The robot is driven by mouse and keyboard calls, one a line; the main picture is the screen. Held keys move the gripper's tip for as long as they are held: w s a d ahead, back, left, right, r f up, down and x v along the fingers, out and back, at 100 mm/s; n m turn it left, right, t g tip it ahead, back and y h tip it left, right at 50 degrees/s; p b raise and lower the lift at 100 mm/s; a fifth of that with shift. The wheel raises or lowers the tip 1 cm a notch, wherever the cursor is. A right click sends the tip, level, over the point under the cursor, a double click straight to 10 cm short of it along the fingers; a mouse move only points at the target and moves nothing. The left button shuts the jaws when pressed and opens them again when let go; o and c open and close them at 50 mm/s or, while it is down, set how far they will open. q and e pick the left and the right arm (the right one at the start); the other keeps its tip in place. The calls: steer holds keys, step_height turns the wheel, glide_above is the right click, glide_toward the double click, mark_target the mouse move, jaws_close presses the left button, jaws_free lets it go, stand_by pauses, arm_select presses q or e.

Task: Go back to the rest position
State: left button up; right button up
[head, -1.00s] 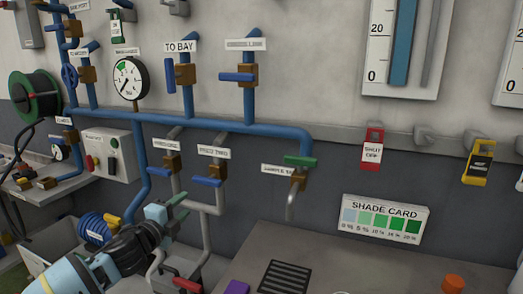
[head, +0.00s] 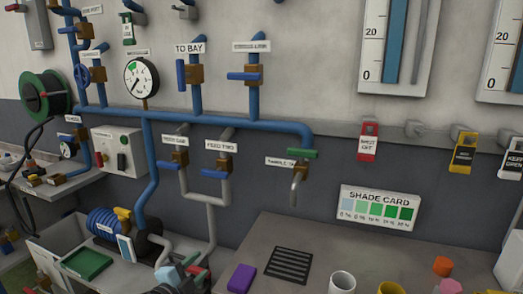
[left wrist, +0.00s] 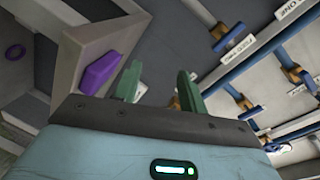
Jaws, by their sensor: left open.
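My left gripper (head: 178,270) shows only in part at the bottom edge of the head view, low in front of the bench and pipes. In the left wrist view its two green fingers (left wrist: 158,88) stand apart with nothing between them. A purple block (left wrist: 100,72) shows beside the left finger in that view, behind it and apart as far as I can tell. The same purple block (head: 242,278) lies on the grey bench (head: 300,232) in the head view. My right gripper is in neither view.
Blue pipes (head: 225,120) with valves run along the wall, with a gauge (head: 141,78). A sample tap (head: 297,180) hangs over the bench. A shade card (head: 379,209), a white cup (head: 342,282) and a grille (head: 289,264) are at the bench.

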arm_select(q)
steer(key=s+d+f+n+g+y, duration=0.2)
steer(key=s+f+n, duration=0.7)
steer(key=s+f, duration=0.8)
steer(key=s+a+f+n+g+y, duration=0.1)
steer(key=s+a+f+n, duration=0.2)
steer(key=s, duration=0.7)
steer(key=s+a+f+n+g+y, duration=0.1)
steer(key=s+a+f+n+g, duration=0.1)
steer(key=s, duration=0.8)
steer(key=shift+s+a+f+n+y, duration=0.15)
steer(key=shift+a+f+n+y, duration=0.2)
steer(key=shift+f+n, duration=0.55)
